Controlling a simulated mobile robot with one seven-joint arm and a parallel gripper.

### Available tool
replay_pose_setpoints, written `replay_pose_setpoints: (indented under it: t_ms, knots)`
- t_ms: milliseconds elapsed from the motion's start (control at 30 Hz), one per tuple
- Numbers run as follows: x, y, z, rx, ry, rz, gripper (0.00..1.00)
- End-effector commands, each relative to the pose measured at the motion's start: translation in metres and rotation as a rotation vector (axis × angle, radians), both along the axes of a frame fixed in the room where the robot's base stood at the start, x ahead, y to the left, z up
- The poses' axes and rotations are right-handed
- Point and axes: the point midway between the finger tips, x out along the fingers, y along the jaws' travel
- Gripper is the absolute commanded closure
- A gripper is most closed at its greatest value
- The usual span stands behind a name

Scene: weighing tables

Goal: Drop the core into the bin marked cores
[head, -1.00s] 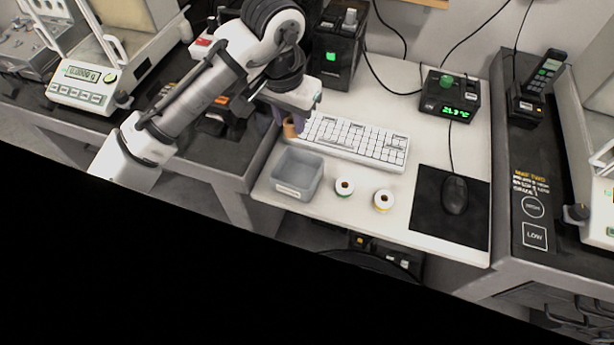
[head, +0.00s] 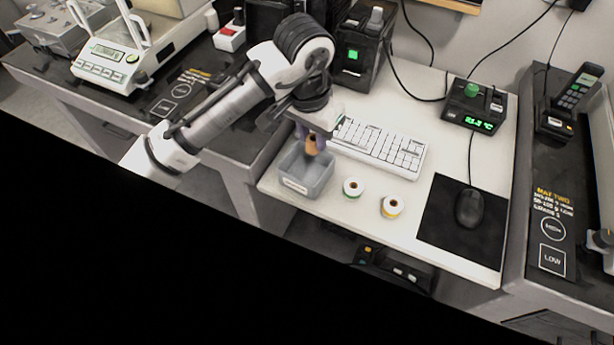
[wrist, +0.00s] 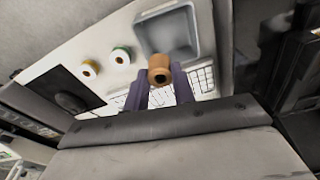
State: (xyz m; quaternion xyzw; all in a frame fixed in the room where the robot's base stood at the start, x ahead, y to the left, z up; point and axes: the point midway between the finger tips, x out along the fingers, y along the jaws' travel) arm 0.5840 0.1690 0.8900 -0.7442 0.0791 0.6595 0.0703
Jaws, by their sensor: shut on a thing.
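The core is a small brown cardboard tube (head: 312,146), held between the fingertips of my gripper (head: 308,136). In the wrist view the core (wrist: 159,70) shows its open end between the two purple-grey fingers (wrist: 160,88). The gripper is shut on it. The bin is a grey open-topped box (head: 305,189) with a pale label on its front; the label is too small to read. In the head view the core appears above the bin's back right edge. In the wrist view the bin (wrist: 168,16) looks empty, with the core in front of its near rim.
Two white rolls, one green-edged (head: 353,187) and one yellow-edged (head: 392,206), stand right of the bin on the white table (head: 350,215). A white keyboard (head: 380,147) lies behind them. A black mouse (head: 470,208) is on a dark mat to the right.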

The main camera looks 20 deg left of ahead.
Motion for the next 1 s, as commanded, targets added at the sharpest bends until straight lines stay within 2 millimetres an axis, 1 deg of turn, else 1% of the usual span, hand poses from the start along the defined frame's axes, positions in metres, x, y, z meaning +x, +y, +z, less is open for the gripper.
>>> replay_pose_setpoints:
  t_ms: [33,100,433,467,600,633,867,1000]
  knots:
    - [-0.0001,0.0002,-0.0105,0.001,0.000,0.000,0.95]
    - [0.0000,0.0000,-0.0149,0.000,0.000,0.000,0.95]
    - [0.0000,-0.0002,-0.0160,0.000,0.000,-0.001,0.95]
    - [0.0000,-0.0002,-0.0160,0.000,0.000,0.000,0.71]
    - [0.0000,-0.0002,-0.0160,0.000,0.000,0.000,0.52]
    - [0.0000,-0.0002,-0.0160,0.000,0.000,0.000,0.49]
    - [0.0001,-0.0002,-0.0160,0.000,0.000,0.000,0.49]
    - [-0.0004,-0.0001,-0.0094,0.000,-0.001,0.000,0.49]
